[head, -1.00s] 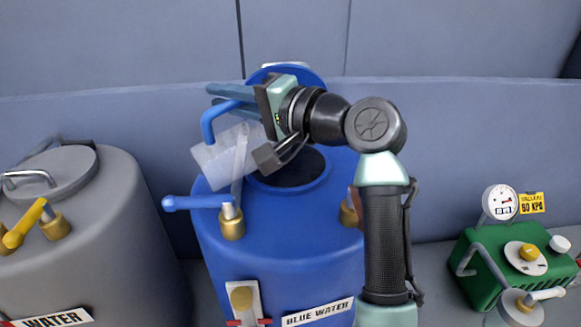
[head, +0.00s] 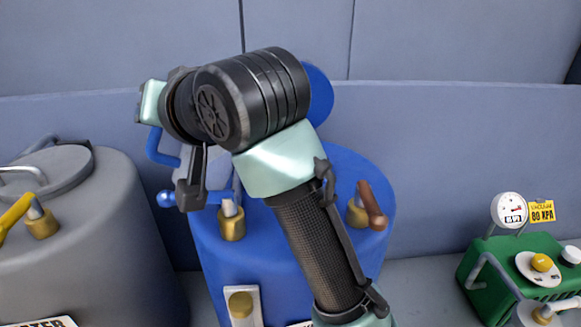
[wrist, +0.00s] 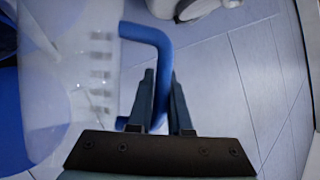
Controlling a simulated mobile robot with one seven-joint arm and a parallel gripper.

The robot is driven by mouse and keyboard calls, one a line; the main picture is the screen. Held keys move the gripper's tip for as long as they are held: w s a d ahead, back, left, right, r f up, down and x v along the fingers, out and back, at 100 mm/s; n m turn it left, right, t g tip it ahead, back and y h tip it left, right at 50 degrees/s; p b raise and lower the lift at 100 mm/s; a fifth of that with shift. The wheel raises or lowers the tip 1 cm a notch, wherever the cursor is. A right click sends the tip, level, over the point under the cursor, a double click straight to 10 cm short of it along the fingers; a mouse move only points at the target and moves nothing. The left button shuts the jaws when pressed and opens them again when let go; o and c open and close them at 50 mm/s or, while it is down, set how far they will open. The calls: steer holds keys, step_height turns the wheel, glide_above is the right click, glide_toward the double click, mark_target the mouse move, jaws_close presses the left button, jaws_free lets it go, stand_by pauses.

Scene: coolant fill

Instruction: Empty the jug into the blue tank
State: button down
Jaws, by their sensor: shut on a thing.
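The blue tank (head: 290,250) stands upright in the middle of the head view. Its round blue lid (head: 320,92) is raised at the back, and my arm hides its opening. My gripper (wrist: 163,90) is shut on the blue handle (wrist: 160,55) of the translucent jug. The jug (wrist: 85,65) fills the left of the wrist view. In the head view only its blue handle (head: 158,148) and a small pale part show behind my arm, above the tank's left side. Its tilt, its mouth and any liquid in it cannot be made out.
A grey tank (head: 90,240) with a yellow-handled valve (head: 28,215) stands close on the left. A green canister (head: 500,270) with a gauge (head: 510,210) is at the right. A brown-handled valve (head: 368,207) sticks up on the blue tank's right side.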

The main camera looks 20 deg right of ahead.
steer(key=shift+s+a+f+n+t+h+b, duration=0.25)
steer(key=shift+a+f+n+h+b, duration=0.45)
steer(key=shift+a+f+n, duration=0.3)
steer(key=shift+s+a+f+n+t+h+b, duration=0.15)
steer(key=shift+s+a+f+n+h+b, duration=0.1)
steer(key=shift+a+f+n+h+b, duration=0.65)
steer(key=shift+d+f+y, duration=0.1)
steer(key=shift+y, duration=0.2)
